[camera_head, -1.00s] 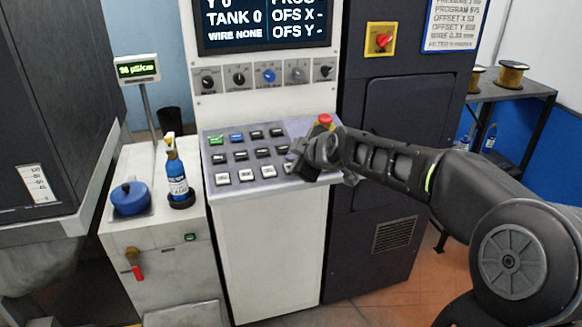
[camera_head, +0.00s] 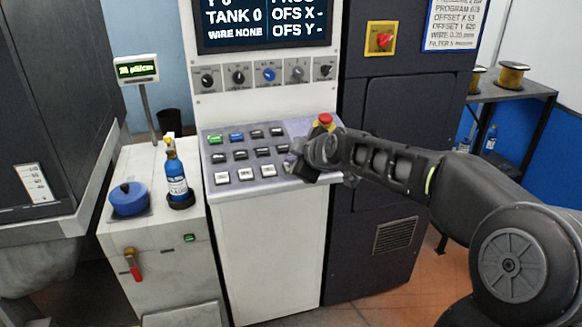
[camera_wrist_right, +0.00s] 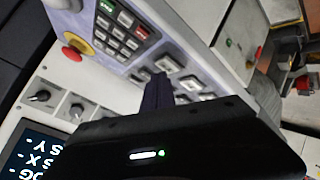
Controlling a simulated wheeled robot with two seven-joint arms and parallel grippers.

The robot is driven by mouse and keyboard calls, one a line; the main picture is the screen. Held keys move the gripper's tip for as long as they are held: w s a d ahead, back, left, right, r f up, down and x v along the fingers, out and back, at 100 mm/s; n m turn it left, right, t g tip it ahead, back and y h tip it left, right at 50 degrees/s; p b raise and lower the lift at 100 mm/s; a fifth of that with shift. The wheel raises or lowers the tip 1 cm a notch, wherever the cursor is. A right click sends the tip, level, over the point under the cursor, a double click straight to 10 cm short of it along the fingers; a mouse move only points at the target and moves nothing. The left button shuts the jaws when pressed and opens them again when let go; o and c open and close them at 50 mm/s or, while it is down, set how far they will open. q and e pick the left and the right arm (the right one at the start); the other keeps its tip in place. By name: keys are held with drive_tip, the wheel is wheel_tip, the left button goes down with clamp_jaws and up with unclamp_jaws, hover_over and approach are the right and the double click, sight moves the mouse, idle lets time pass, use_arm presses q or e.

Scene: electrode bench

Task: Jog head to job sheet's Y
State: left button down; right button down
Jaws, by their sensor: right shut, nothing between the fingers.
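The control panel (camera_head: 290,186) slopes below the screen and carries rows of black, white, green and blue keys. Its screen (camera_head: 264,22) reads TANK 0, WIRE NONE, OFS X - and OFS Y -; its top line is cut off. The job sheet (camera_head: 455,22) hangs at the upper right with small print, including offset X and Y lines. My right gripper (camera_head: 300,168) is at the right end of the key rows. In the right wrist view its shut fingers (camera_wrist_right: 158,88) point at the white keys (camera_wrist_right: 168,64); contact cannot be told. My left gripper is not in view.
A red emergency button (camera_head: 325,120) stands at the panel's upper right, close above my right wrist. Several knobs (camera_head: 268,75) line the face under the screen. A blue bottle (camera_head: 176,178) and blue pot (camera_head: 128,199) stand on the left cabinet. A red switch (camera_head: 381,39) is on the dark cabinet.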

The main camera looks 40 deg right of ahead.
drive_tip(key=shift+f+b, duration=0.45)
drive_tip(key=shift+b, duration=0.05)
idle(0.6)
drive_tip(key=shift+r, duration=0.1)
drive_tip(key=shift+s+r+p, duration=0.1)
drive_tip(key=shift+r+p, duration=0.25)
drive_tip(key=shift+r, duration=0.4)
drive_tip(key=r+p, duration=0.1)
drive_tip(key=r, duration=0.2)
drive_tip(key=s+r+p, duration=0.1)
drive_tip(key=r, duration=0.1)
drive_tip(key=shift+a+p, duration=0.15)
drive_tip(key=shift+p, duration=0.2)
idle(2.4)
